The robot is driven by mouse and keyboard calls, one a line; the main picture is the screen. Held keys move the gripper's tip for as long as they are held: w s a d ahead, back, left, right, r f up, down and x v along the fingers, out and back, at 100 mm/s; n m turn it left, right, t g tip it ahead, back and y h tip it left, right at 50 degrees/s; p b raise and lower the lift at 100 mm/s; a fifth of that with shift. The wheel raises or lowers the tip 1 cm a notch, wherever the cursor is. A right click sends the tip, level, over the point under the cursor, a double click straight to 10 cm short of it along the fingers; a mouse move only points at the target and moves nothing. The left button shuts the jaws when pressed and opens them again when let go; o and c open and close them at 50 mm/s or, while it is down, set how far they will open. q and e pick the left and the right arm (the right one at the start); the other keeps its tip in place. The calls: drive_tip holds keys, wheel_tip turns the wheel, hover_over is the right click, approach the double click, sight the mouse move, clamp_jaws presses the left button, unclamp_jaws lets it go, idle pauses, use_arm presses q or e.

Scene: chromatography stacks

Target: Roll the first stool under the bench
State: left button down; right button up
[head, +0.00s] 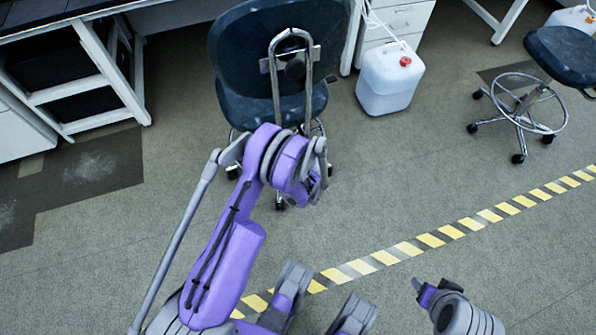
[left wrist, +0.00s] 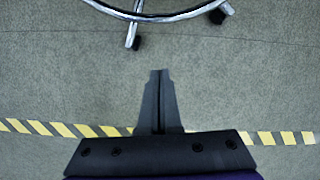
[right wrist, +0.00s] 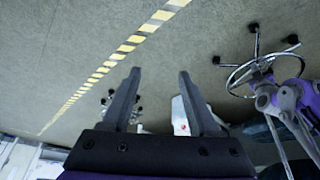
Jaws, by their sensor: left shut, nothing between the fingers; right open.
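A stool with a dark blue seat and backrest (head: 262,60) stands upright on casters in the upper middle of the head view, in front of the bench (head: 40,18). Its chrome ring and casters show at the top of the left wrist view (left wrist: 150,14). Its base also shows in the right wrist view (right wrist: 250,75). My purple left arm crosses before the stool's lower part and hides some of it. My left gripper (left wrist: 160,75) is shut and empty, over bare floor short of the ring. My right gripper (right wrist: 158,76) is open and empty, away from the stool.
A white jug with a red cap (head: 389,80) stands right of the stool, by white drawers (head: 400,20). A second stool (head: 565,55) is at the far right. Yellow striped tape (head: 430,240) crosses the floor.

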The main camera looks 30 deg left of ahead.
use_arm(q)
drive_tip(key=w+a+f+b, duration=0.3)
drive_tip(key=a+f, duration=0.3)
drive_tip(key=f, duration=0.4)
drive_tip(key=shift+w+f+m+b, duration=0.3)
drive_tip(key=shift+w+f+b, duration=0.1)
drive_tip(key=shift+w, duration=0.15)
use_arm(e)
drive_tip(key=shift+s+f, duration=0.2)
drive_tip(key=shift+f, duration=0.65)
drive_tip(key=shift+s+f, duration=0.2)
drive_tip(key=shift+f, duration=0.65)
